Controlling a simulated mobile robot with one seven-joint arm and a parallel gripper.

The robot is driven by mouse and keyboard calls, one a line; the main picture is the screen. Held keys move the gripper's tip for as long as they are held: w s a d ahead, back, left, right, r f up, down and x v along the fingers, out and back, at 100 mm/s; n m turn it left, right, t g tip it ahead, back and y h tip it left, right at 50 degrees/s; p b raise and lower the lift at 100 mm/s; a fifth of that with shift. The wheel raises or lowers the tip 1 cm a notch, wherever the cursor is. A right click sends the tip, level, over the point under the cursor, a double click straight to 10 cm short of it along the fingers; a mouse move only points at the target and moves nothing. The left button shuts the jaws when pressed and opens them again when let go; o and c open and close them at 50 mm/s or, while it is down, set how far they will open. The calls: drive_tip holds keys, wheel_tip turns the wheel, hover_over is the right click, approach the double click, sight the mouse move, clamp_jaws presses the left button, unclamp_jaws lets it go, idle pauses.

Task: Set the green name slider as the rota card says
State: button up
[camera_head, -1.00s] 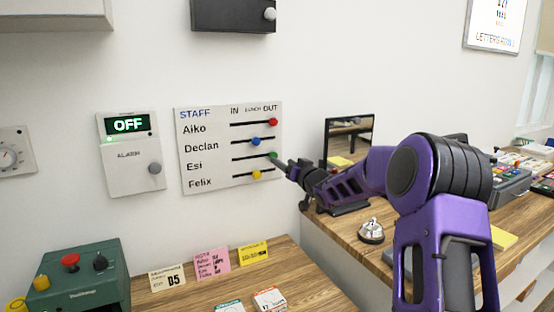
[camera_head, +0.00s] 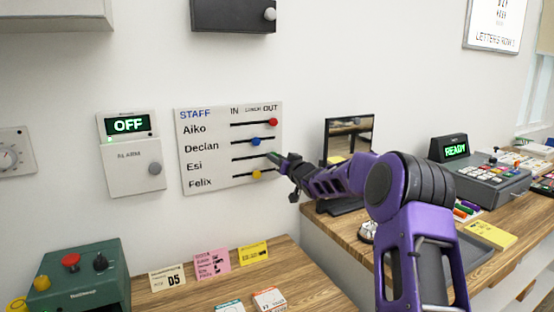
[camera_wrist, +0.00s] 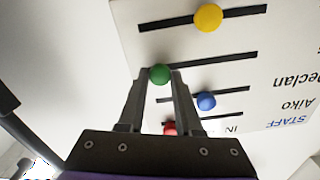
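The staff board (camera_head: 200,140) hangs on the wall with name rows Aiko, Declan, Esi and Felix, and IN, LUNCH and OUT columns. The green slider knob (camera_wrist: 160,74) is on Esi's slot, at the OUT end; my gripper hides most of it in the head view. My gripper (camera_head: 277,157) is at the board. In the wrist view, its fingers (camera_wrist: 160,76) flank the green knob closely and look shut on it. A pink card (camera_head: 212,264), perhaps the rota card, stands on the desk; its small text is unreadable.
The red (camera_head: 273,122), blue (camera_head: 256,141) and yellow (camera_head: 257,175) knobs are close by on the board. A white card (camera_head: 167,278) and yellow card (camera_head: 253,253) flank the pink one. An alarm panel (camera_head: 134,165) is left; a dark-framed screen or mirror (camera_head: 349,125) is right.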

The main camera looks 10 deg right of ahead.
clamp_jaws()
idle(1.0)
